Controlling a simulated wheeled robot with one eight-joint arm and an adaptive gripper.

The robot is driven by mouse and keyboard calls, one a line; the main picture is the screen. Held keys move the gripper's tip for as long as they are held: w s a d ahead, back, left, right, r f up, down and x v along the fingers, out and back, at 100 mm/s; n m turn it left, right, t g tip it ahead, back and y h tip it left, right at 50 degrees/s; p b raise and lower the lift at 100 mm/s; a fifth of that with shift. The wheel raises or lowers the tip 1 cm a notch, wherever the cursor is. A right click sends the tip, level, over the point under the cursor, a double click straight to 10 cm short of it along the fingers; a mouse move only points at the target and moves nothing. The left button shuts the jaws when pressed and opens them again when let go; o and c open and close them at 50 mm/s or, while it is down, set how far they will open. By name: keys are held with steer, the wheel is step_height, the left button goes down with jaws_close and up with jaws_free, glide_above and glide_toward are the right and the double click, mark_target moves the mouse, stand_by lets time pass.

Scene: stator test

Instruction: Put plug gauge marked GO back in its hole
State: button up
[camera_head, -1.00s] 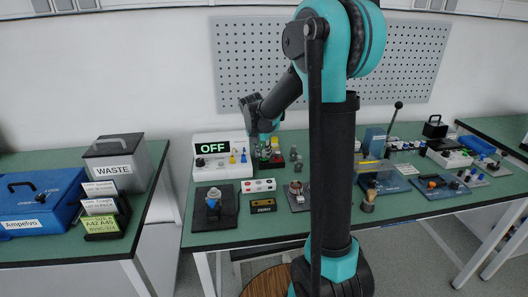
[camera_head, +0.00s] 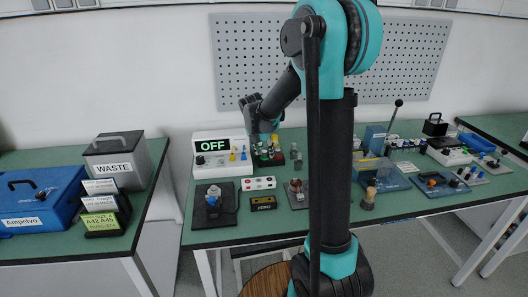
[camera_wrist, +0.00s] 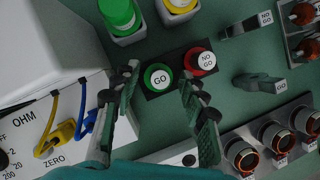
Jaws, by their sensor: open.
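In the wrist view, the plug gauge marked GO (camera_wrist: 158,78) has a green rim and stands at the left end of a dark block (camera_wrist: 178,74). A red-rimmed plug gauge marked NO GO (camera_wrist: 201,62) stands at the block's right end. My gripper (camera_wrist: 160,76) is open, with one finger on either side of the GO gauge. I cannot tell whether the fingers touch it. The GO gauge's lower part and its hole are hidden. In the head view, my gripper (camera_head: 265,140) is small, above the block area beside the OFF meter.
The ohm meter (camera_wrist: 45,120) with blue and yellow leads stands close on the left. Green (camera_wrist: 121,15) and yellow parts stand behind. Grey pieces tagged NO GO (camera_wrist: 241,29) and GO (camera_wrist: 259,82) lie at right.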

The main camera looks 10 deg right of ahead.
steer(key=v, duration=1.2)
